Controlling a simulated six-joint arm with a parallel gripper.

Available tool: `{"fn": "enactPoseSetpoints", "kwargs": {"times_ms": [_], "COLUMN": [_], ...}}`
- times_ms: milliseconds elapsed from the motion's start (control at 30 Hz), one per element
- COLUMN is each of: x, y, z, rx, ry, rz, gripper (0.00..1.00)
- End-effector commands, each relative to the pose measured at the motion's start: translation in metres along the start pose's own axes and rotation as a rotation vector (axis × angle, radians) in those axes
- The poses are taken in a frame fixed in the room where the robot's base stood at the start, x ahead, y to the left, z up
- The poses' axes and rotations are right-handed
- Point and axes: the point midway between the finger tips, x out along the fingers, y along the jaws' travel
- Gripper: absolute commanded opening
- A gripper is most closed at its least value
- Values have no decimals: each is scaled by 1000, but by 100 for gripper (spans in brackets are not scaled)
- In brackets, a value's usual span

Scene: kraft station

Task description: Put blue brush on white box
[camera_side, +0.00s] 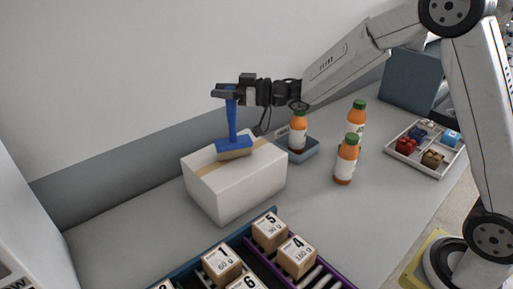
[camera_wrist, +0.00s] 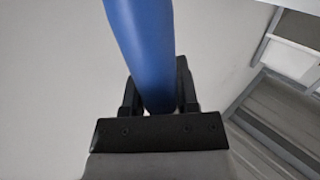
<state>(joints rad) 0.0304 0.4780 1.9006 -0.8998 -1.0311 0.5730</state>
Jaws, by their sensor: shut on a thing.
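The blue brush (camera_side: 232,122) hangs upright with its bristle head down at the top of the white box (camera_side: 235,192). Its tan bristles look to be at or just above the box top; I cannot tell if they touch. My gripper (camera_side: 228,92) is shut on the upper end of the blue handle. In the wrist view the blue handle (camera_wrist: 143,45) runs between the two black fingers of my gripper (camera_wrist: 158,95). The brush head is not visible in the wrist view.
Several orange bottles (camera_side: 345,160) stand right of the box, one on a grey-blue stand (camera_side: 303,151). A tray of coloured blocks (camera_side: 398,155) lies further right. A bin of numbered cartons (camera_side: 222,262) is in front. The table left of the box is clear.

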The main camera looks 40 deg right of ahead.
Motion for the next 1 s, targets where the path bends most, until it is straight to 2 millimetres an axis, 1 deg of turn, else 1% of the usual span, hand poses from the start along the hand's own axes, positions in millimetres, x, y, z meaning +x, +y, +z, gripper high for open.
{"fn": "enactPoseSetpoints", "kwargs": {"times_ms": [500, 533, 567, 600, 633, 1000], "x": [0, 0, 0, 0, 0, 0], "y": [0, 0, 0, 0, 0, 0], "z": [7, 7, 7, 7, 7, 5], "rx": [-1, -1, -1, -1, -1, -2], "ry": [2, 1, 1, 1, 1, 2], "rz": [0, 0, 0, 0, 0, 0], "gripper": [0, 48, 57, 70, 73, 73]}}
